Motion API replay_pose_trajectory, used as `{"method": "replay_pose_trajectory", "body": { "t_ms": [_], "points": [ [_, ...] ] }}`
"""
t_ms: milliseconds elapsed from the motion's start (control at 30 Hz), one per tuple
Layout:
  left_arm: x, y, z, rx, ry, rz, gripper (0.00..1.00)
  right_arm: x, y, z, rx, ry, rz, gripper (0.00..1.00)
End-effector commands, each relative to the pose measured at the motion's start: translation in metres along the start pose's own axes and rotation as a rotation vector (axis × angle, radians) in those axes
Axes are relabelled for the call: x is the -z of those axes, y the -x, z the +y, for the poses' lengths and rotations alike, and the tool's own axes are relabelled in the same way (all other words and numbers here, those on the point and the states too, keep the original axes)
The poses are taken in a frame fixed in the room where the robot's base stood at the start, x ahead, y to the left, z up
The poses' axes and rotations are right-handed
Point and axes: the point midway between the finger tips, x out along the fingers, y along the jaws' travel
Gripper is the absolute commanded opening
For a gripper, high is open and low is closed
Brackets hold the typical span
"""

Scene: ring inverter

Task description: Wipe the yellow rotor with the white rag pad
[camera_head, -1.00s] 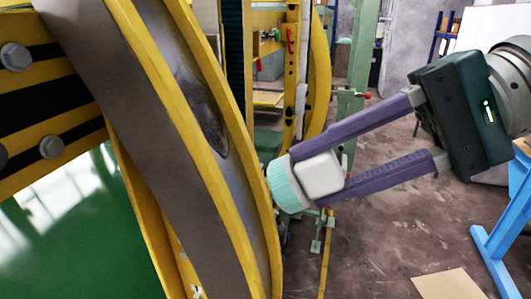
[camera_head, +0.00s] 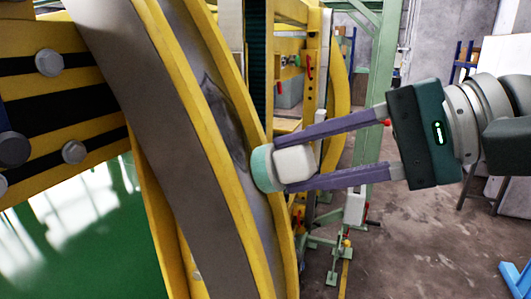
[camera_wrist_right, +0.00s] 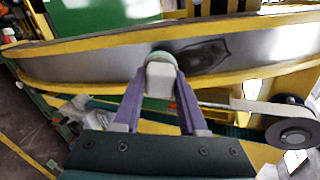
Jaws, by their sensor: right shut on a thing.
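The yellow rotor (camera_head: 175,70) fills the left of the head view, a large curved wheel with yellow rims and a grey metal band between them. A dark stain (camera_head: 226,120) lies on the grey band; it also shows in the wrist view (camera_wrist_right: 204,56). My right gripper (camera_head: 297,164) is shut on the white rag pad (camera_head: 296,160), a white block with a mint-green face. The green face is at the rotor's right rim, just below the stain in the head view. In the wrist view the pad (camera_wrist_right: 160,80) overlaps the band left of the stain; contact cannot be told. My left gripper is not in view.
Yellow machine frames (camera_head: 312,70) and a green post (camera_head: 383,60) stand behind the pad. A green stand (camera_head: 330,255) is on the floor below. The brown floor (camera_head: 420,240) at the lower right is mostly open, with a blue frame (camera_head: 515,280) at the corner.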

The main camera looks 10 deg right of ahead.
Motion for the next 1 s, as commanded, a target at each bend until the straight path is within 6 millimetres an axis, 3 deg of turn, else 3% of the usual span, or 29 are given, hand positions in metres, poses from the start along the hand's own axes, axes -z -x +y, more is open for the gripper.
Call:
{"method": "replay_pose_trajectory", "body": {
  "t_ms": [1000],
  "points": [
    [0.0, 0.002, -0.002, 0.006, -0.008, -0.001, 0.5, 0.0, -0.01, -0.001, 0.002, -0.001, 0.001, 0.0]
  ]
}}
